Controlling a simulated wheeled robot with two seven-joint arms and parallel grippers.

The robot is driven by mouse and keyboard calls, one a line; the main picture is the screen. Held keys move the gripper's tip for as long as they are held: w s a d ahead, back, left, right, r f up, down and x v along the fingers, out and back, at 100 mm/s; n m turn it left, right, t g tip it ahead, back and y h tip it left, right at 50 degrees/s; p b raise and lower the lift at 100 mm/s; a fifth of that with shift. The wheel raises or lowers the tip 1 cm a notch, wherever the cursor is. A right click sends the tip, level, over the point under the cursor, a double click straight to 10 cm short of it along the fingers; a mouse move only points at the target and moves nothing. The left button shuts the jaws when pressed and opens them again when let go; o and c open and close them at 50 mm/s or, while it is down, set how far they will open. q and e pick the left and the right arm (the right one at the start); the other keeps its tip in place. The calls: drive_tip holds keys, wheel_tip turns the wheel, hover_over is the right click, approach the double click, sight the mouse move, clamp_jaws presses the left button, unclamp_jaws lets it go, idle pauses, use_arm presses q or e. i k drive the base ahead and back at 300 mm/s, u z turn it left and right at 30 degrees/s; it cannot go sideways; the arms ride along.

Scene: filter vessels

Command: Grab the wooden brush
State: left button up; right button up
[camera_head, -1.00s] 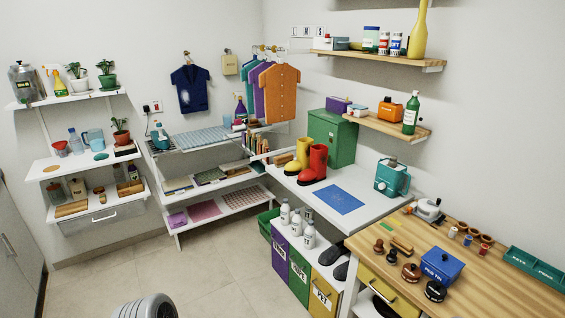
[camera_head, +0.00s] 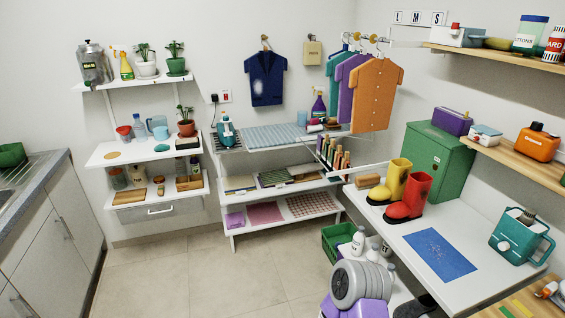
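A small light-brown block that may be the wooden brush (camera_head: 367,181) lies on the white worktop beside the yellow boot; its bristles cannot be made out. Other brown wooden pieces lie on the lower left shelf (camera_head: 189,183), too small to tell for sure. Neither of my grippers is in view. A grey, ribbed rounded part, probably of my own arm, shows at the bottom right of centre.
A yellow boot (camera_head: 391,183) and a red boot (camera_head: 410,198) stand on the worktop (camera_head: 400,232) before a green cabinet (camera_head: 438,160). A green crate (camera_head: 338,240) and white bottles (camera_head: 358,240) are below. A counter with a sink (camera_head: 30,180) is at left. The middle floor is clear.

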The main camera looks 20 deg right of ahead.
sight(363, 182)
drive_tip(key=z, duration=0.1)
drive_tip(key=i, duration=1.8)
drive_tip(key=z, duration=0.85)
